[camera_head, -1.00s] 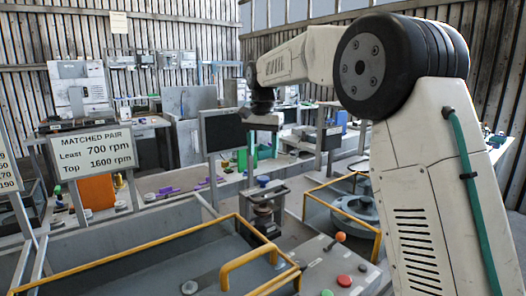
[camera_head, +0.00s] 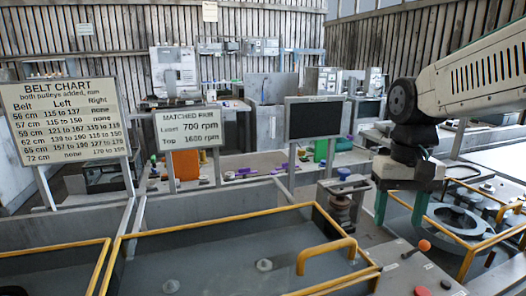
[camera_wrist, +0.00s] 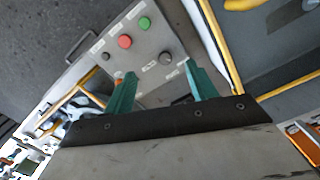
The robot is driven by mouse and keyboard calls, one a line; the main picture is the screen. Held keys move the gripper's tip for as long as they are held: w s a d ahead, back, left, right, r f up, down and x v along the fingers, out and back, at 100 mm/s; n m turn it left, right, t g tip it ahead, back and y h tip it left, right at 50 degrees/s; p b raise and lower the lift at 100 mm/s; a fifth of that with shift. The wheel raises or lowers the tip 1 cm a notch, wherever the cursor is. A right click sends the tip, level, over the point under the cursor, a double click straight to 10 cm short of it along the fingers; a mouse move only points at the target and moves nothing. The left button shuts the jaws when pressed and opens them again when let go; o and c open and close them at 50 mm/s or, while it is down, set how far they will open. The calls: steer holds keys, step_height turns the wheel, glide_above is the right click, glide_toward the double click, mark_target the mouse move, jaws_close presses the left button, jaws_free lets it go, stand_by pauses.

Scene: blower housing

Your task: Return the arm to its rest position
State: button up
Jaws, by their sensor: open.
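My gripper (camera_head: 399,207) hangs from the arm at the right of the head view, its two green fingers pointing down and spread apart with nothing between them. In the wrist view my gripper (camera_wrist: 160,90) shows both green fingers apart and empty. Beyond them is a grey control panel (camera_wrist: 150,50) with a red button (camera_wrist: 125,41), a green button (camera_wrist: 144,22) and dark knobs. In the head view the panel (camera_head: 400,268) lies below the gripper, with an orange-tipped lever (camera_head: 424,245). The gripper appears apart from everything around it.
A yellow-railed bin (camera_head: 230,255) fills the front. A blue-topped post device (camera_head: 343,190) stands just left of the gripper. A yellow-railed round housing (camera_head: 455,220) is to the right. A dark screen (camera_head: 314,119), a belt chart (camera_head: 64,110) and a speed sign (camera_head: 190,130) stand behind.

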steer(key=s+f+n+t, duration=0.1)
steer(key=s+f+t, duration=0.1)
steer(key=s, duration=1.5)
steer(key=shift+d+f, duration=0.45)
steer(key=shift+f, duration=0.15)
